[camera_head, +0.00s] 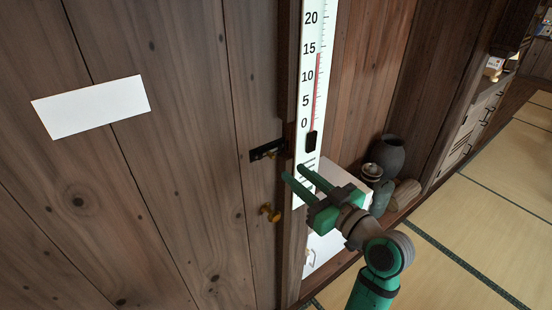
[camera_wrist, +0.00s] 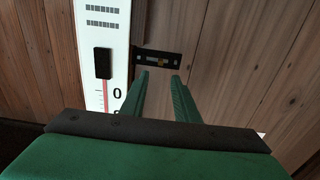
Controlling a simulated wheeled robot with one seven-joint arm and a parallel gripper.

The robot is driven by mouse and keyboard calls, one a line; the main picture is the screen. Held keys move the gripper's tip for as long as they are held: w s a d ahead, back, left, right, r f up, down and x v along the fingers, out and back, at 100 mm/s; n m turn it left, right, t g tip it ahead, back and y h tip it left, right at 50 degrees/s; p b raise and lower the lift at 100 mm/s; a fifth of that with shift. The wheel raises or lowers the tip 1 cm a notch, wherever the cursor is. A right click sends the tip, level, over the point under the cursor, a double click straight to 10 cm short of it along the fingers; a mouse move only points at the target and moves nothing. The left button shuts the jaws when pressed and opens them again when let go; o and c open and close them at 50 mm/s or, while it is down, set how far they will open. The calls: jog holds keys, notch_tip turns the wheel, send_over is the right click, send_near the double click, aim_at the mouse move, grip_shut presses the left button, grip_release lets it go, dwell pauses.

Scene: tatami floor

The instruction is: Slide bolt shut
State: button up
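The fingers also show in the wrist view (camera_wrist: 160,78), pointing toward the bolt. I cannot tell how far the bolt reaches into the frame.
A tall white thermometer board (camera_head: 311,90) stands right beside the door edge. A white box (camera_head: 325,240), pots (camera_head: 388,158) and a shelf are behind my arm. Tatami floor (camera_head: 480,215) is open at the right.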

aim_at(274, 157)
jog(key=x, duration=0.9)
jog(key=shift+a, duration=0.1)
grip_shut()
